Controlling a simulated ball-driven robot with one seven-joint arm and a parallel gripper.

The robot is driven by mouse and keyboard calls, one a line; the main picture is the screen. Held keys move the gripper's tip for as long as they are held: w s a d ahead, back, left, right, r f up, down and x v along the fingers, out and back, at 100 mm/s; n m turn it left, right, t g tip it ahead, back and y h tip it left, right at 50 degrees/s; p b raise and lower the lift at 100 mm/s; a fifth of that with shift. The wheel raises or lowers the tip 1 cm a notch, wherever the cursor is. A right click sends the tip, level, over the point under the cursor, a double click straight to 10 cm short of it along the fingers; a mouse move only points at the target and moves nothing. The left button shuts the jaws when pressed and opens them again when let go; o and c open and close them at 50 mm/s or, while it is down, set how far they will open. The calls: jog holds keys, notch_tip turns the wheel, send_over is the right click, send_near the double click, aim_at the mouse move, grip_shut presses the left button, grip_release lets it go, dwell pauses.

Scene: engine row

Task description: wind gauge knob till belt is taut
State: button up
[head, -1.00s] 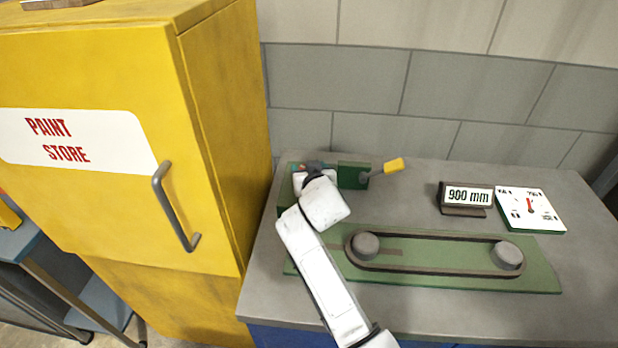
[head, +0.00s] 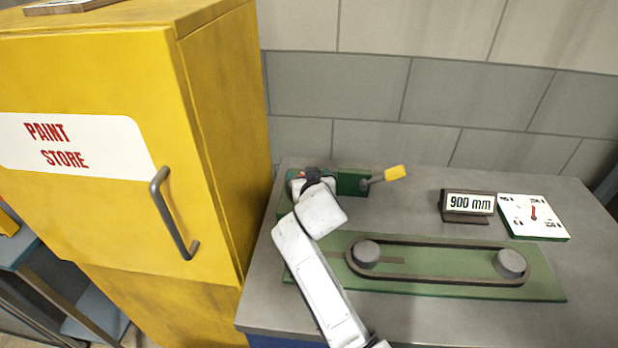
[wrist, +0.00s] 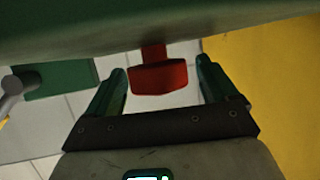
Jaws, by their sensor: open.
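In the wrist view a red knob (wrist: 158,78) on a short red stem hangs from a green surface. My gripper (wrist: 161,72) is open, one green finger on each side of the knob, with gaps visible on both sides. In the head view my own arm mostly hides the gripper and the knob. A dark belt (head: 440,276) loops around two grey pulleys, the left (head: 366,253) and the right (head: 510,263), on a green plate (head: 545,287). Its runs look nearly straight; tautness is hard to judge. A white dial gauge (head: 547,229) with a red needle lies at the right.
A sign reading 900 mm (head: 468,203) stands left of the gauge. A lever with a yellow grip (head: 394,173) sticks out behind my arm. The yellow paint store cabinet (head: 222,140) stands close on the left. The grey bench top (head: 420,215) is clear between lever and belt.

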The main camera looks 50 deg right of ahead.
jog(key=b+v, duration=0.1)
jog(key=v, duration=0.9)
jog(key=shift+s+a+r, duration=0.25)
dwell(0.3)
